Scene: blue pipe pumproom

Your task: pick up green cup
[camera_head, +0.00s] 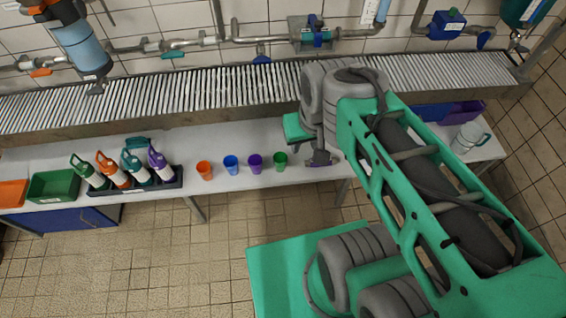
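The green cup (280,161) stands upright on the white table (222,146), at the right end of a row of cups. My gripper (318,164) is to the right of the green cup, apart from it, at the end of my green and grey arm. The gripper is small in the view and partly hidden by my arm, so I cannot tell whether its fingers are open or shut. Nothing shows held in it.
An orange cup (204,170), a blue cup (231,164) and a purple cup (254,163) stand left of the green cup. Several spray bottles (134,166) stand in a black tray further left. A metal grate (180,90) runs behind the table.

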